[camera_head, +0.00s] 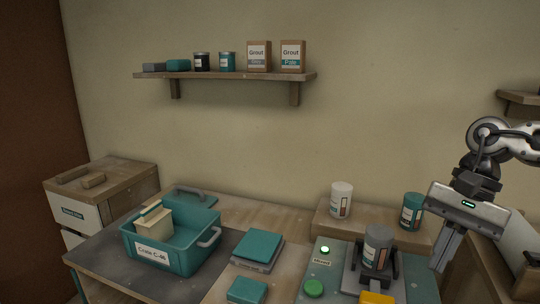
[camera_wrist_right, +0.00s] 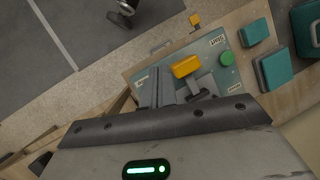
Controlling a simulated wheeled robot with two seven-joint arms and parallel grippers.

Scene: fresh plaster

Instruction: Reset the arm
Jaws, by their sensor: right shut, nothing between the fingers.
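My right arm comes in from the right in the head view. My right gripper (camera_head: 446,252) is shut and empty, pointing down, in the air at the right of the bench; its fingers also show in the right wrist view (camera_wrist_right: 154,88). To its left a grey can (camera_head: 378,244) with a label stands in a dark holder on a teal machine panel (camera_head: 325,270). The panel has a green button (camera_head: 314,288), a lit green lamp (camera_head: 325,250) and a yellow part (camera_head: 376,298). My left gripper is not in view.
A teal crate (camera_head: 174,260) with a cream block in it stands at the left. Teal blocks (camera_head: 258,247) lie mid-bench. A white can (camera_head: 341,200) and a teal can (camera_head: 412,211) stand on a wooden riser behind the panel. A wall shelf (camera_head: 225,76) holds boxes and cans.

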